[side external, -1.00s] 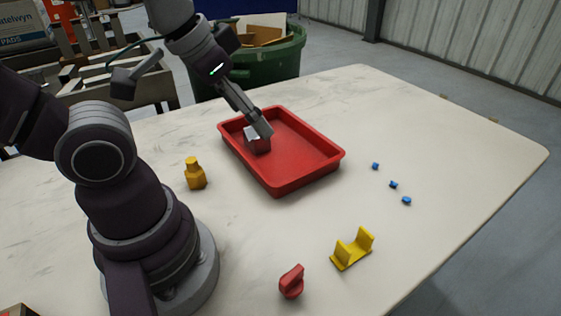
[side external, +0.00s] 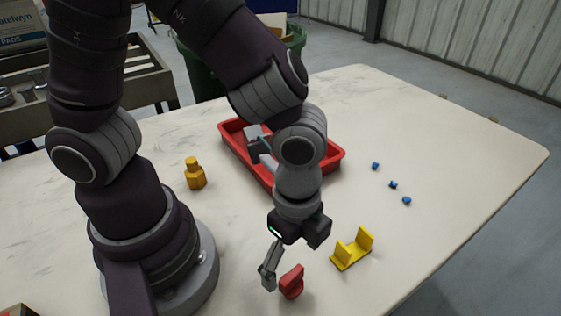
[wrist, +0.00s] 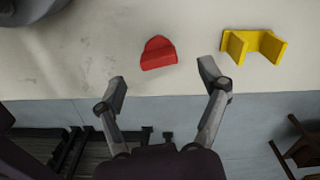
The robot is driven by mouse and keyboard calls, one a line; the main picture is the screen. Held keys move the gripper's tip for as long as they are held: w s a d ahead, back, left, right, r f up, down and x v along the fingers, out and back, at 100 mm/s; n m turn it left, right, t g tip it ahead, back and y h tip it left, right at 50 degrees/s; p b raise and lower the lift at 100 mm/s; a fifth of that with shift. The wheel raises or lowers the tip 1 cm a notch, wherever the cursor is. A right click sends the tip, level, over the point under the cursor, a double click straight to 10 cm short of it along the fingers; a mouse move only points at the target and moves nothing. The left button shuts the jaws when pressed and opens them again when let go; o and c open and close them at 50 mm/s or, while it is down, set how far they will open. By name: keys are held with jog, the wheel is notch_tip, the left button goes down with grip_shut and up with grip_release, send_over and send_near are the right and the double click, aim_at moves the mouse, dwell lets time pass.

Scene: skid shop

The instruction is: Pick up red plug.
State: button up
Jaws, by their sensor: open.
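The red plug (side external: 291,282) lies on the table near its front edge. In the wrist view the red plug (wrist: 158,53) is just beyond the fingertips, between their lines and apart from both. My gripper (side external: 268,276) points down beside the plug, to its left in the side view. In the wrist view my gripper (wrist: 163,80) has its two fingers spread wide with nothing between them. Its far finger is hidden in the side view.
A yellow bracket (side external: 352,249) stands right of the plug, also in the wrist view (wrist: 253,46). A red tray (side external: 327,160) with a grey block (side external: 252,133) lies behind. A yellow bottle-shaped piece (side external: 195,174) stands left. Small blue pieces (side external: 393,185) lie right.

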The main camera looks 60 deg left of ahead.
aim_at(292, 274)
notch_tip(292, 274, down, 4)
jog(key=shift+d, duration=0.1)
jog(key=shift+c, duration=0.3)
jog(key=c, duration=1.2)
